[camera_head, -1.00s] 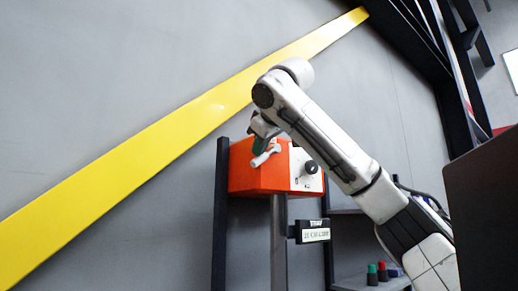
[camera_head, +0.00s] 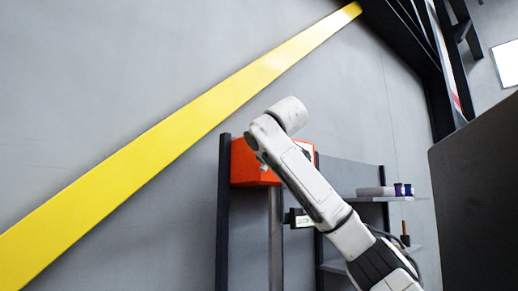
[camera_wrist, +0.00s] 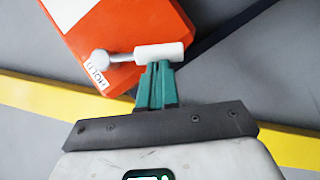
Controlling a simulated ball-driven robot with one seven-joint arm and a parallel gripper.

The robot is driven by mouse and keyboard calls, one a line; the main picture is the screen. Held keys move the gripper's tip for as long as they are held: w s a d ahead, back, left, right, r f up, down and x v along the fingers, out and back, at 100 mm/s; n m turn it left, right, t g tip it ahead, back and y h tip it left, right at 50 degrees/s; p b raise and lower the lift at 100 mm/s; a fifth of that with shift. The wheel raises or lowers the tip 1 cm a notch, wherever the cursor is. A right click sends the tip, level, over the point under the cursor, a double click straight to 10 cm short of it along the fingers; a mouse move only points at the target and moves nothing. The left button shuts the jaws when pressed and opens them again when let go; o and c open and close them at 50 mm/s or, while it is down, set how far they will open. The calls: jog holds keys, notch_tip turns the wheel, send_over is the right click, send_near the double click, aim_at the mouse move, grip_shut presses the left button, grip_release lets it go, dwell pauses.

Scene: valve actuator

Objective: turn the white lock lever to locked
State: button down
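The orange valve box (camera_head: 245,165) stands on a grey post in the head view, its right part covered by my arm. In the wrist view the orange box (camera_wrist: 125,22) fills the upper left. In the head view my arm hides the fingers.
A yellow stripe (camera_head: 180,128) crosses the grey wall. A small sign (camera_head: 298,218) sits beside the post. Shelves with several small items (camera_head: 388,190) stand at the right. A large dark panel (camera_head: 478,200) fills the right edge.

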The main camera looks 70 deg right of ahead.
jog(key=shift+s+d+f+n+h+b, duration=0.25)
jog(key=shift+d+f+n+h+b, duration=0.1)
jog(key=shift+d+f+n, duration=0.2)
jog(key=shift+s+d+f+n+h+b, duration=0.25)
jog(key=shift+d+f+n+h+b, duration=0.15)
jog(key=shift+f+n, duration=0.2)
jog(key=shift+d+f, duration=0.1)
